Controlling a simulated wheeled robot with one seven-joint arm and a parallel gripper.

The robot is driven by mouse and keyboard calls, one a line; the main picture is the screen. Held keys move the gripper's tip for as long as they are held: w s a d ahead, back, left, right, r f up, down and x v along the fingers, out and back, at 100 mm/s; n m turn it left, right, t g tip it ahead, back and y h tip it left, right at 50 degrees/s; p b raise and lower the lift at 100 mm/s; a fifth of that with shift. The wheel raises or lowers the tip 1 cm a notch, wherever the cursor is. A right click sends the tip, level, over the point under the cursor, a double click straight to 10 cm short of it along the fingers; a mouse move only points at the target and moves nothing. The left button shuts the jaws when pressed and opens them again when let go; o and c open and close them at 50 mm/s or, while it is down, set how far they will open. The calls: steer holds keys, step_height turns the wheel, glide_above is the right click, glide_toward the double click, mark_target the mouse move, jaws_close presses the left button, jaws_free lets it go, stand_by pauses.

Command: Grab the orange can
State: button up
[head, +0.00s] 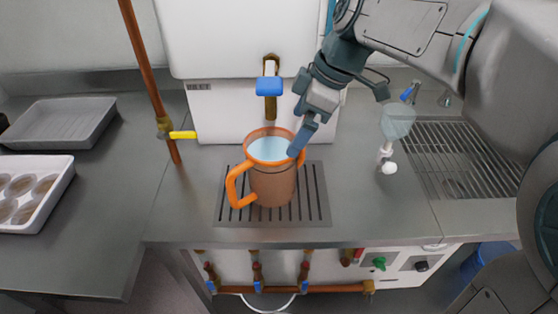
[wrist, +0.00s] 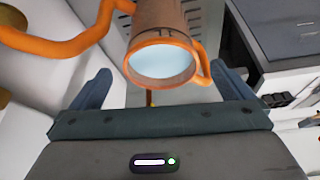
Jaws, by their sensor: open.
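The orange can (head: 272,185) has a brownish body, an orange rim and an orange side handle. It stands upright on the slotted drain grate, with pale blue inside its open top. In the wrist view the can (wrist: 165,22) shows between and beyond the fingers, its rim facing the camera. My gripper (head: 301,140) is open, pointing down at the can's right rim; one finger overlaps the rim in the head view. In the wrist view my gripper (wrist: 163,86) has its fingers wide apart with nothing between the pads. I cannot tell whether a finger touches the can.
A blue-handled tap (head: 270,88) hangs just behind and above the can. A copper pipe (head: 150,80) with a yellow lever rises at left. A white tray (head: 50,208) and a grey tray (head: 62,122) lie farther left. A clear funnel-like vessel (head: 397,122) stands at right beside a wire rack (head: 470,150).

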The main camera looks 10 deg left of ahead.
glide_toward(279, 154)
steer(key=s+a+f, duration=0.1)
steer(key=s+f, duration=0.2)
steer(key=s+a+f, duration=0.1)
steer(key=s+f, duration=0.1)
steer(key=shift+a, duration=0.3)
steer(key=c, duration=1.4)
steer(key=shift+r, duration=0.1)
steer(key=c, duration=0.3)
steer(key=shift+b, duration=0.3)
